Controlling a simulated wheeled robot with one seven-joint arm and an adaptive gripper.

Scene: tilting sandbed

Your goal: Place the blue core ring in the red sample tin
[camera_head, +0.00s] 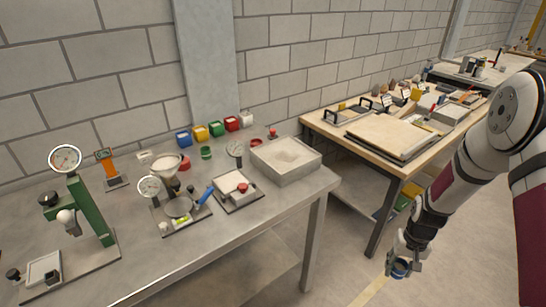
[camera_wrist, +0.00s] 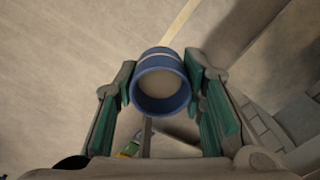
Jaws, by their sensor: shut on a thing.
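The blue core ring (camera_wrist: 160,86) sits between the two green-padded fingers of my gripper (camera_wrist: 165,95) in the wrist view. It is a short open cylinder with a pale band, and the floor shows through it. In the head view my gripper (camera_head: 402,262) hangs low at the right, over the floor in front of the tables, with the blue ring (camera_head: 400,270) at its tip. A red tin-like container (camera_head: 232,123) stands in a row of coloured containers at the back of the left table, far from my gripper. A smaller red item (camera_head: 273,132) lies near it.
The grey metal table (camera_head: 110,262) carries gauges, a green press (camera_head: 90,208), a balance and a white sand box (camera_head: 287,178). The wooden bench (camera_head: 345,120) at the back right holds a sandbed tray (camera_head: 392,140) and tools. Open floor lies below my gripper.

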